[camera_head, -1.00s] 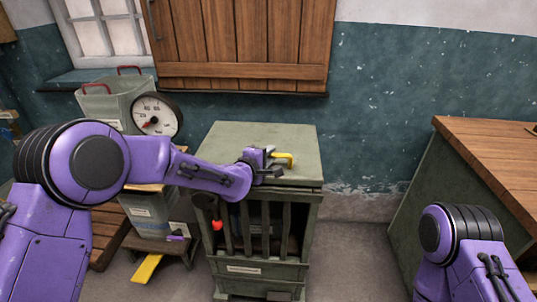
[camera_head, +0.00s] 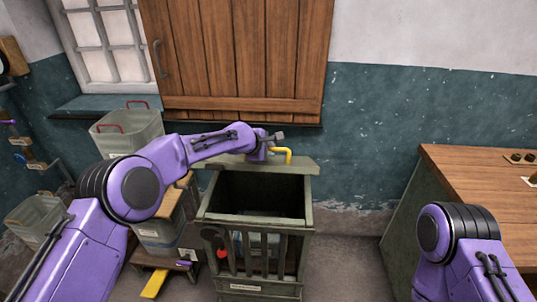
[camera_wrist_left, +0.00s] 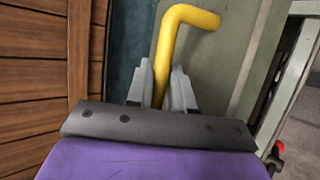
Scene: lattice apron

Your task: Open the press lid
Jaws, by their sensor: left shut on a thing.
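The press (camera_head: 258,240) is a grey-green slatted box standing against the back wall. Its lid (camera_head: 226,162) is raised at the back, and the dark inside shows from above. A yellow bent handle (camera_head: 288,155) is fixed to the lid. My left gripper (camera_head: 277,143) is at the handle above the rear of the press. In the left wrist view the two fingers (camera_wrist_left: 162,88) are shut on the lower part of the yellow handle (camera_wrist_left: 185,18). My right arm (camera_head: 455,245) shows at lower right, but its gripper is out of view.
A wooden shutter (camera_head: 240,60) is on the wall just behind the lid. Grey bins (camera_head: 125,132) stand left of the press. A wooden-topped counter (camera_head: 480,185) is at the right. Floor between press and counter is clear.

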